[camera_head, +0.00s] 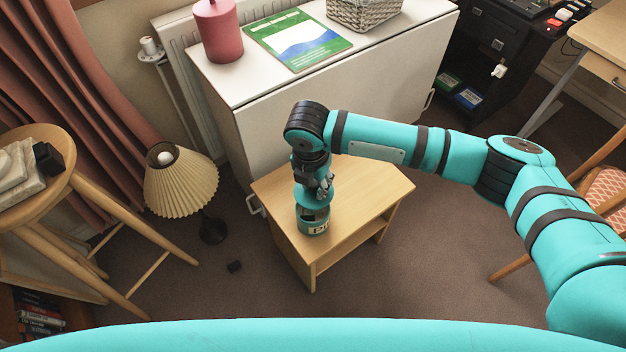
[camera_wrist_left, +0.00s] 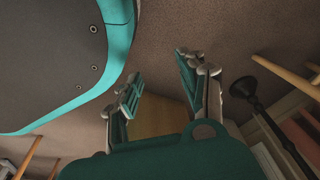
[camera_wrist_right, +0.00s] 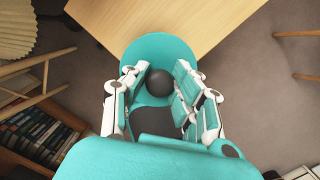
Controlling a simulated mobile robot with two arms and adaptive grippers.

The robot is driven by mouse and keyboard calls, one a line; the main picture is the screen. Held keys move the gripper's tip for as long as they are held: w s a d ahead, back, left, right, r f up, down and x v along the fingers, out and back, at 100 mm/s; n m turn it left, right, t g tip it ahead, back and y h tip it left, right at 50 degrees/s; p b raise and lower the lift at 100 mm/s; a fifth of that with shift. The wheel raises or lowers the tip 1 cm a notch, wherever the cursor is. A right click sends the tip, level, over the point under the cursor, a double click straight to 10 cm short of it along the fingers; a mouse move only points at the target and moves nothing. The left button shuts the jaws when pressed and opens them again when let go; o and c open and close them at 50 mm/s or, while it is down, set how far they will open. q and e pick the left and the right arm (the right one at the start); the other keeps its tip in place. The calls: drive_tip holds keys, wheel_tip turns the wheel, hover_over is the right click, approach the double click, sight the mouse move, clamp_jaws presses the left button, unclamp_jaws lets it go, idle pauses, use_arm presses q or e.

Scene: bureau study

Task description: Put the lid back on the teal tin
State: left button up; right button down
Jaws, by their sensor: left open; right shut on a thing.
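The teal tin (camera_head: 314,226) with a pale label stands upright on a small wooden table (camera_head: 365,190). Its dark opening partly shows. My right gripper (camera_head: 324,185) is above it, pointing down, shut on the lid's dark knob (camera_wrist_right: 158,82). The round teal lid (camera_head: 313,198) is just above the tin, with a dark gap between them at the front. In the right wrist view the lid (camera_wrist_right: 160,50) hides the tin. My left gripper (camera_wrist_left: 160,85) is open and empty in its own wrist view, outside the head view.
A white cabinet (camera_head: 320,90) behind the table carries a pink canister (camera_head: 217,35), a green book (camera_head: 297,40) and a basket (camera_head: 363,10). A pleated lamp (camera_head: 181,178) and a wooden stool (camera_head: 60,195) stand to the left. The table's right part is bare.

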drive_tip(key=shift+a+f, duration=0.1)
drive_tip(key=shift+a, duration=0.1)
drive_tip(key=shift+f, duration=0.2)
drive_tip(key=shift+f+b, duration=0.6)
drive_tip(key=shift+b, duration=0.4)
drive_tip(key=shift+f+b, duration=0.45)
drive_tip(key=shift+b, duration=0.15)
drive_tip(key=shift+f+b, duration=0.75)
drive_tip(key=shift+b, duration=0.25)
use_arm(q)
drive_tip(key=w+r, duration=0.3)
drive_tip(key=r, duration=0.5)
drive_tip(key=w+r+t, duration=0.1)
drive_tip(key=w+r, duration=0.3)
drive_tip(key=r, duration=0.5)
drive_tip(key=shift+w+d+r+b, duration=0.15)
drive_tip(key=shift+d+r+b, duration=0.15)
drive_tip(key=shift+d, duration=0.15)
use_arm(e)
drive_tip(key=shift+f, duration=1.2)
use_arm(q)
drive_tip(key=shift+f, duration=0.1)
drive_tip(key=shift+f, duration=0.45)
